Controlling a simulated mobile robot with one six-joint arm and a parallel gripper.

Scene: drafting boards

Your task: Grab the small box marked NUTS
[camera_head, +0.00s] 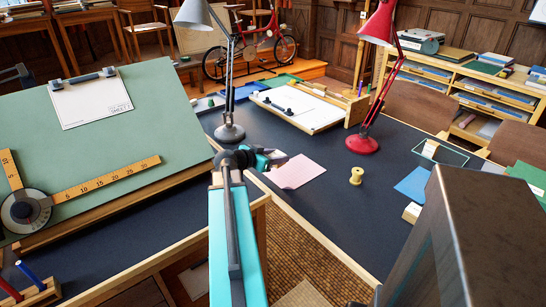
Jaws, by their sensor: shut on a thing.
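My gripper (272,158) is at the end of my teal arm, over the dark desk top between the tilted green board and the pink sheet. It is shut on a small greyish thing that is mostly hidden by the gripper and wrist. I cannot read any label on it. A small pale block (411,213) lies on the desk to the right, beside a blue sheet (413,185). No marking NUTS is legible anywhere in view, so I cannot tell which thing is the small box marked NUTS.
A grey lamp (229,132) and a red lamp (362,145) stand on the dark desk (330,215). A yellow spool (356,176) stands near a pink sheet (296,172). The tilted green board (130,125) fills the left. A large dark boxy shape blocks the lower right.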

